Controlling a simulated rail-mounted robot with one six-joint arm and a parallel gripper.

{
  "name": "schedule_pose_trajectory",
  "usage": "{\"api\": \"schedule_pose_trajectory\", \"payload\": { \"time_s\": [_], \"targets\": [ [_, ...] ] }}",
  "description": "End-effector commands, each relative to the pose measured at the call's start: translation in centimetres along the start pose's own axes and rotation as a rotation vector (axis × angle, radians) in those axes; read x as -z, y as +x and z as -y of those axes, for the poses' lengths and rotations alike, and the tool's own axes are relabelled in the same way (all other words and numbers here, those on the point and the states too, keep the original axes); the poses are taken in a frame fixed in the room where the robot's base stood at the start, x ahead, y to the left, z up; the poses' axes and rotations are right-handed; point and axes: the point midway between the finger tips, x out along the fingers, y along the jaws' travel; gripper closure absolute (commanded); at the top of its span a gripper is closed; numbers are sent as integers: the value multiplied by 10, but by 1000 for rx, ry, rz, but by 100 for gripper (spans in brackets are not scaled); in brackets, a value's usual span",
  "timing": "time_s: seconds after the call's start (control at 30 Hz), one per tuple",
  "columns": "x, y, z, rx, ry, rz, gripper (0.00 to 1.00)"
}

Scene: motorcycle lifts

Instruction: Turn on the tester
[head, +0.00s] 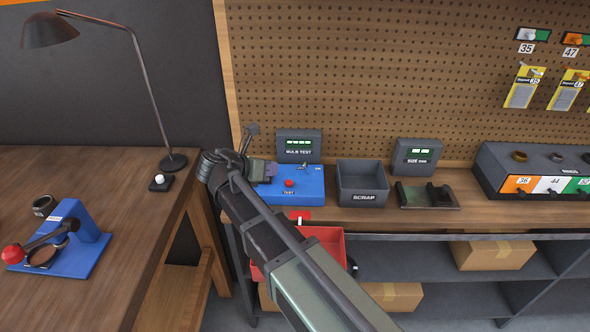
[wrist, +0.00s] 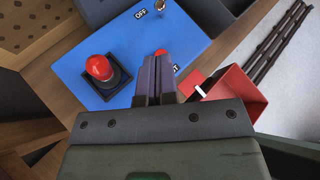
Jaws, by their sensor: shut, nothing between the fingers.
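The tester is a blue box (head: 308,188) on the back bench, with a red button (head: 289,183) above a TEST label. A small metal toggle switch (head: 304,166) stands at its back right; the wrist view shows the toggle lever (wrist: 188,14) beside an OFF label (wrist: 140,13). The wrist view also shows a red dome on a black square base (wrist: 100,68) at the left of the panel. My gripper (head: 272,170) is shut and empty over the tester; its fingertips (wrist: 160,58) partly cover a red spot on the panel. Contact cannot be told.
A dark BULB TEST display (head: 299,147) with green segments stands behind the tester. A SCRAP bin (head: 362,183) is to its right, then a SIZE display (head: 418,155). A red bin (head: 325,240) hangs below the front edge. A desk lamp (head: 174,162) stands left.

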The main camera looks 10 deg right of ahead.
Motion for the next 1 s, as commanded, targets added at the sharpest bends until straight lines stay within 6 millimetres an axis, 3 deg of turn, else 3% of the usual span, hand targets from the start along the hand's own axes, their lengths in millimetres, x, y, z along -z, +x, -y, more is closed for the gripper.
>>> {"api": "schedule_pose_trajectory", "payload": {
  "time_s": [0.27,0.7,1.0],
  "targets": [
    [2,6,0,1,3,-2,100],
    [4,84,-1,2,6,-3,100],
    [1,101,0,0,4,-2,100]
  ]
}}
